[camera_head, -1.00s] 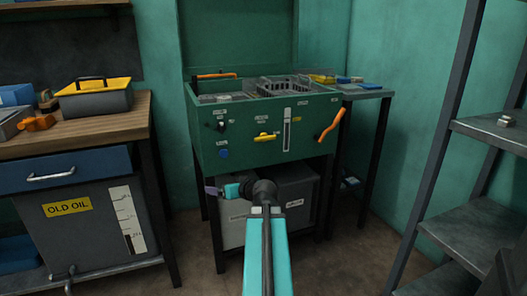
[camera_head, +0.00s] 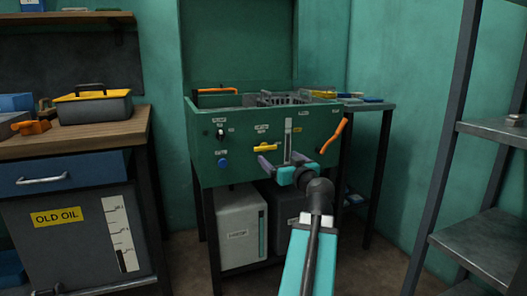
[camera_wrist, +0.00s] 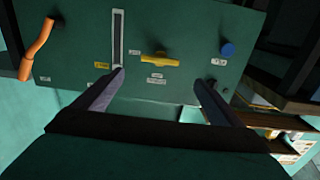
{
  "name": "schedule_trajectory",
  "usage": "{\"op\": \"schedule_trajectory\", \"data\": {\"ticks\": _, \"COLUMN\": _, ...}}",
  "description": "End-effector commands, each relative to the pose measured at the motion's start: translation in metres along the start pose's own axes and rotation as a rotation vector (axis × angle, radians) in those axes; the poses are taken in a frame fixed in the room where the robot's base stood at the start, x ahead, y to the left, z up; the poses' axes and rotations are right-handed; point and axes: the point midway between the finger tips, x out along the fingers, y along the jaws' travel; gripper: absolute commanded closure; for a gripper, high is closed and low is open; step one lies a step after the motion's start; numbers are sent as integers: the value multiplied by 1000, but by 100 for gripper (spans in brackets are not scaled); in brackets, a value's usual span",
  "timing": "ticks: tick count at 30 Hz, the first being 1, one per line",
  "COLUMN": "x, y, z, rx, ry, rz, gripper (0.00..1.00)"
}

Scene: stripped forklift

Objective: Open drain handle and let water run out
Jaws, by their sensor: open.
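The green wash unit (camera_head: 220,165) stands ahead, its top open, with controls on its front. A yellow handle (camera_head: 266,146) lies roughly horizontal on the front panel; it also shows in the wrist view (camera_wrist: 160,60). An orange lever (camera_head: 333,136) slants at the panel's right side and appears at the left of the wrist view (camera_wrist: 36,52). The small labels are too blurred to read, so I cannot tell which one is the drain handle. My gripper (camera_head: 270,165) is open and empty in front of the panel, below the yellow handle. No water is seen running.
A sight gauge (camera_head: 288,140) and a blue knob (camera_head: 223,163) are on the panel. A white canister (camera_head: 238,228) and a grey one stand beneath. A workbench (camera_head: 75,141) with a toolbox is left; a metal shelf (camera_head: 490,132) is right.

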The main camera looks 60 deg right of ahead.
Motion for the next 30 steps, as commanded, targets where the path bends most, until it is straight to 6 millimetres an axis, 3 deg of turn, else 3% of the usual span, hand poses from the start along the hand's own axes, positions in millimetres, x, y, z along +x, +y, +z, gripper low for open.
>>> {"op": "schedule_trajectory", "data": {"ticks": 30, "x": 20, "y": 0, "z": -3, "rx": 2, "ry": -1, "rz": -3, "gripper": 9}}
